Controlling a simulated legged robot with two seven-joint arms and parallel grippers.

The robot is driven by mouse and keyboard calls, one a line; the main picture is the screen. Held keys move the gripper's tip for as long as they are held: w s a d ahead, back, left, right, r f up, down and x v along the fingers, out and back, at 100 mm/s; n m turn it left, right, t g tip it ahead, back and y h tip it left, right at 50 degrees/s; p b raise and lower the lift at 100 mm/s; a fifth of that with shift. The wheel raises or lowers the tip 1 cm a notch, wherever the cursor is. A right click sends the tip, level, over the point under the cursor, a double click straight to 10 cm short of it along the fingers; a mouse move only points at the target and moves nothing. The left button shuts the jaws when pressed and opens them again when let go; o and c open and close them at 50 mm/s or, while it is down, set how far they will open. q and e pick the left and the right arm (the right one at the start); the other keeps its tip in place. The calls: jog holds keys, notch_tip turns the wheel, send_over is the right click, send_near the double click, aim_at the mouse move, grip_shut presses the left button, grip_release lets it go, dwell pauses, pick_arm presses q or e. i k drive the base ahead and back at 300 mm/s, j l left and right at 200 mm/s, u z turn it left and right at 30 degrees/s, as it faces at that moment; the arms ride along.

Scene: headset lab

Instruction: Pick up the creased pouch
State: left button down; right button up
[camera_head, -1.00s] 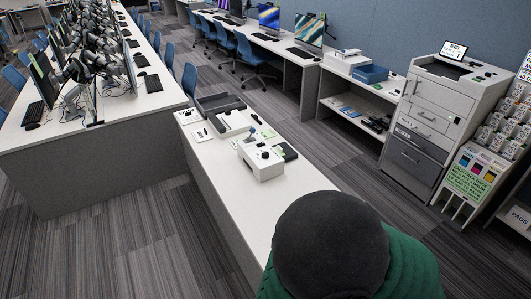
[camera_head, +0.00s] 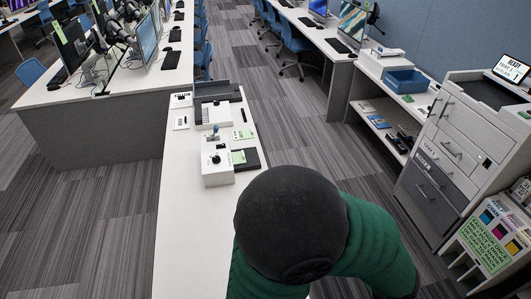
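I cannot make out a creased pouch in the head view. The white table (camera_head: 184,232) runs from the near middle away from me. Small items lie toward its far end, too small to tell apart fully. Neither of my grippers is in view. A large dark round form (camera_head: 290,222) with green ribbed material (camera_head: 372,235) around it covers the table's near right part. I cannot tell what it is, and anything behind it is hidden.
On the table stand a white box with a black knob (camera_head: 217,170), a dark flat pad (camera_head: 247,159) and a grey tray (camera_head: 213,91). A blue bin (camera_head: 407,81) sits on a shelf unit at right, beside a drawer cabinet (camera_head: 445,150). Striped floor (camera_head: 95,225) is open at left.

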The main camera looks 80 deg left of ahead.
aim_at(238, 158)
jog(key=i+u, duration=0.3)
jog(key=i, duration=0.2)
jog(key=i+l+u, duration=0.1)
jog(key=i+u, duration=0.2)
jog(key=i, duration=0.25)
jog(key=i+l+u, duration=0.3)
jog(key=i, duration=0.2)
jog(key=i+l+u, duration=0.3)
jog(key=i, duration=0.15)
jog(key=i+j+u, duration=0.25)
jog(key=u, duration=0.2)
jog(key=i+j+u, duration=0.2)
jog(key=u, duration=0.3)
jog(key=i+u, duration=0.65)
jog(key=u, duration=0.3)
jog(key=i+l+u, duration=0.1)
jog(key=i+u, duration=0.2)
jog(key=u, duration=0.15)
jog(key=i+l+u, duration=0.2)
jog(key=u, duration=0.3)
jog(key=i+j+u, duration=0.15)
jog(key=i+u, duration=0.55)
jog(key=u, duration=0.15)
jog(key=i+u, duration=0.45)
jog(key=k+l, duration=0.05)
jog(key=k, duration=0.05)
